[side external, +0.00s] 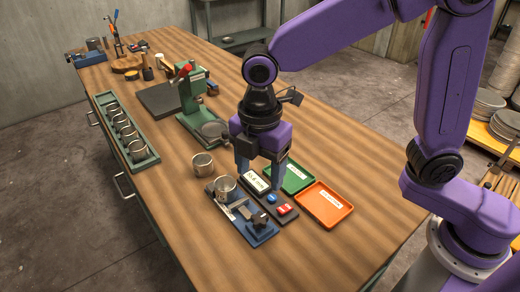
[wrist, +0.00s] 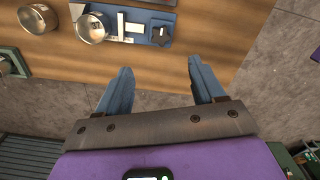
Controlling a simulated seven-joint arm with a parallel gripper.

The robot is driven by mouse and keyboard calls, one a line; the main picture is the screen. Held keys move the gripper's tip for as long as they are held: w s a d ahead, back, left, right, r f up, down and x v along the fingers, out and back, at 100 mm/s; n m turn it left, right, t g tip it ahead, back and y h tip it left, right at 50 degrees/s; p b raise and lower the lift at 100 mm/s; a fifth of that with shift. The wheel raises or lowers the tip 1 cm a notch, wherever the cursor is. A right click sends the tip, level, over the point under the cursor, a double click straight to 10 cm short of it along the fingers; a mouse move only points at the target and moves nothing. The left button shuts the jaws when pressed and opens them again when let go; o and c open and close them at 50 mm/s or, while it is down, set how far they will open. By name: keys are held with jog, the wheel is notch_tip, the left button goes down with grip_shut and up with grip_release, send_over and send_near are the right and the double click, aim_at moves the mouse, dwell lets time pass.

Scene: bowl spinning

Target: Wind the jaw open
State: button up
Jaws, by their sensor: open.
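The blue fixture plate (side external: 262,238) lies on the bench with a metal cup (side external: 225,186) at one end. A pale metal jaw (side external: 241,210) sits in its middle and a dark knob (side external: 260,218) at the other end. In the wrist view the plate (wrist: 148,15), cup (wrist: 90,27), jaw (wrist: 122,28) and dark knob (wrist: 160,35) lie along the top, beyond my fingertips. My gripper (side external: 259,183) is open and empty, pointing down over the control panel beside the fixture. It also shows open in the wrist view (wrist: 160,64), apart from the knob.
A dark panel with a label (side external: 258,182), a blue button (side external: 271,198) and a red switch (side external: 284,210) lies beside the fixture. Green (side external: 293,176) and orange (side external: 325,205) trays are to the right. A loose cup (side external: 203,164) and green press (side external: 192,95) stand behind.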

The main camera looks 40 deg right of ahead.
jog(key=shift+r, duration=2.15)
jog(key=s+d+f+m, duration=0.2)
jog(key=s+d+m, duration=0.2)
jog(key=s+d, duration=0.4)
jog(key=s+d+f+m, duration=0.3)
jog(key=s+d+m, duration=0.2)
jog(key=s+d, duration=0.4)
jog(key=d, duration=0.4)
jog(key=shift+f, duration=0.3)
